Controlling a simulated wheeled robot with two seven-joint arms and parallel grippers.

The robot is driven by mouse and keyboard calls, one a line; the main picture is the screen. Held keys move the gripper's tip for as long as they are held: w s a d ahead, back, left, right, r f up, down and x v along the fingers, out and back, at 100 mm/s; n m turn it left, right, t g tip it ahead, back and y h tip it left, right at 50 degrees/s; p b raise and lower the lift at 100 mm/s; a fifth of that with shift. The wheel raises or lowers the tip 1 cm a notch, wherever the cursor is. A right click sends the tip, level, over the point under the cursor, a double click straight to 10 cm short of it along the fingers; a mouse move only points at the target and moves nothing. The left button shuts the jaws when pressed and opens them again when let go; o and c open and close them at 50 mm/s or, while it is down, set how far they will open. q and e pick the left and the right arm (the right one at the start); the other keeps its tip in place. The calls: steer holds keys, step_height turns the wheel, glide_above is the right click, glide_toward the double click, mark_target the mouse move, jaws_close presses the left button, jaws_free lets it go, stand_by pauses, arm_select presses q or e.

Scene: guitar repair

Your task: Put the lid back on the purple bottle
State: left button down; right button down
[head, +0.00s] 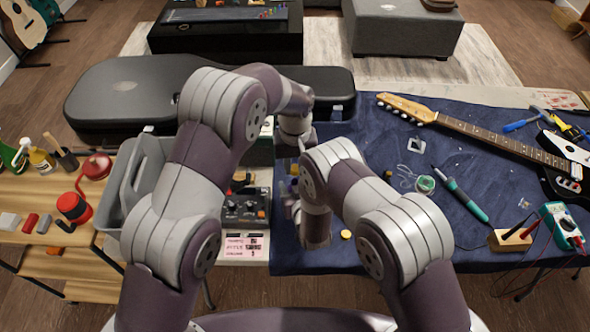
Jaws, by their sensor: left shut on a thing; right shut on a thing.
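I cannot make out the purple bottle or its lid; my arms cover the left part of the blue mat (380,220). My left arm reaches over from the left, and its wrist points down at the mat's far left part. My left gripper is mostly hidden behind my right arm. My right arm bends in toward the mat's left edge, with my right gripper (293,208) low over the mat and partly covered by its own wrist. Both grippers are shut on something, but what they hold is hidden.
A small yellow round piece (346,234) lies right of my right wrist. A guitar (480,138), a green-handled tool (460,197) and a multimeter (562,226) lie to the right. A black case (120,100), grey bin (130,185) and pedal box (246,208) are left.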

mark_target(295, 175)
arm_select(q)
steer(key=shift+f, duration=0.7)
steer(key=shift+f, duration=0.9)
steer(key=shift+f, duration=0.55)
steer(key=c, duration=0.9)
jaws_free()
